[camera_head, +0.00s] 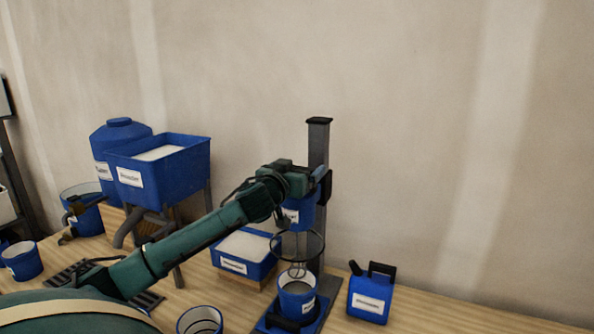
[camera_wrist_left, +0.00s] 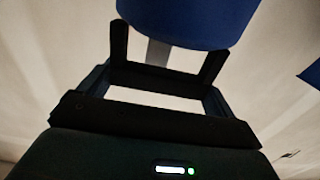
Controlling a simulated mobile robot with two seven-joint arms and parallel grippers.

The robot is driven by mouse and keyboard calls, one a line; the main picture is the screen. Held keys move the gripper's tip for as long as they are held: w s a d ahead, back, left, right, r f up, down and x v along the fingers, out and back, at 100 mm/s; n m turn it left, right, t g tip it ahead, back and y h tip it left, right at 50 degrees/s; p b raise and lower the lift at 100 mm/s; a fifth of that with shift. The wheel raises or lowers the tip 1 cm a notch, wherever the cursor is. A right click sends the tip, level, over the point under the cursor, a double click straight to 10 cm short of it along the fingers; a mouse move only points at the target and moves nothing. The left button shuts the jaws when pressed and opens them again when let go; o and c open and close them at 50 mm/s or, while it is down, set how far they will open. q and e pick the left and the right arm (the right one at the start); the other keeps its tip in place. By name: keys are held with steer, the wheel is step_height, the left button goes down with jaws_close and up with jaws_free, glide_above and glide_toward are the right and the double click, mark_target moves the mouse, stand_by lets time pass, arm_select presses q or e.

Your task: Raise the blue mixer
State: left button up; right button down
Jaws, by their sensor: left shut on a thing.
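The blue mixer head (camera_head: 300,212) is on a tall dark post (camera_head: 318,140), above a blue bucket (camera_head: 297,300) with grey contents. A clear round guard (camera_head: 299,245) and a thin whisk hang below the head, and the whisk reaches down to the bucket. My left gripper (camera_head: 316,180) is at the upper part of the mixer, beside the post, shut on it. My wrist hides part of the grip. In the left wrist view the blue mixer body (camera_wrist_left: 190,20) is above the fingers (camera_wrist_left: 166,62), with a dark bar between them. My right gripper is not in view.
A blue labelled tray (camera_head: 230,262) stands left of the mixer, and a blue jerrycan (camera_head: 370,300) stands right of it. A blue hopper (camera_head: 185,165) and a blue tank (camera_head: 112,135) are further left. A small bucket (camera_head: 200,320) is at the front. The wooden table's right end is clear.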

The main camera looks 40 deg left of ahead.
arm_select(q)
steer(key=shift+a+r, duration=0.1)
steer(key=shift+r, duration=0.35)
steer(key=o, duration=1.1)
steer(key=shift+c, duration=0.2)
steer(key=shift+o, duration=0.2)
steer(key=shift+f, duration=0.1)
steer(key=shift+s+d+f, duration=0.2)
steer(key=shift+s, duration=0.25)
steer(key=b+v, duration=0.2)
steer(key=v, duration=1)
steer(key=shift+r, duration=0.25)
steer(key=shift+s, duration=0.15)
